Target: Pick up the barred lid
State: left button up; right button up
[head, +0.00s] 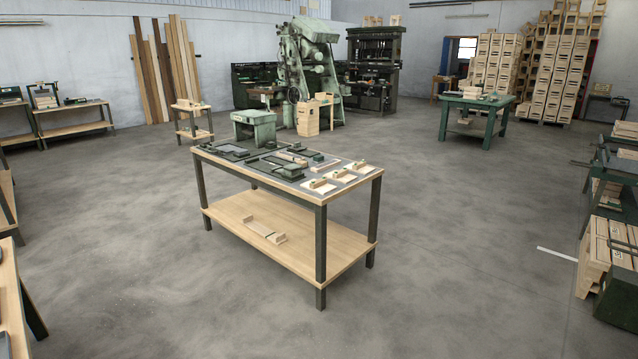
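A flat light-wood piece (264,230) with a raised bar across each end lies on the lower shelf of the middle workbench; it looks like a barred lid. Several small pale panels (320,187), each with a wooden block or bar on it, lie at the right end of the bench top. They are too small to tell whether one is a barred lid. Neither of my grippers shows in the head view.
The workbench (345,262) has dark legs and dark green fixtures on top. A green table (478,108) stands back right, a small wooden stand (192,124) back left. Crates (610,245) and benches line the sides. The floor around the workbench is clear.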

aim_at(342, 177)
jog(key=i+z, duration=0.1)
jog(key=i, duration=0.45)
jog(key=i+j, duration=0.1)
jog(key=i, duration=0.4)
jog(key=i+z, duration=0.15)
jog(key=i, duration=0.35)
jog(key=i+j, duration=0.2)
jog(key=i, duration=0.35)
jog(key=i+j+z, duration=0.15)
jog(key=i, duration=0.35)
jog(key=i+j, duration=0.15)
jog(key=i, duration=0.4)
jog(key=z, duration=0.05)
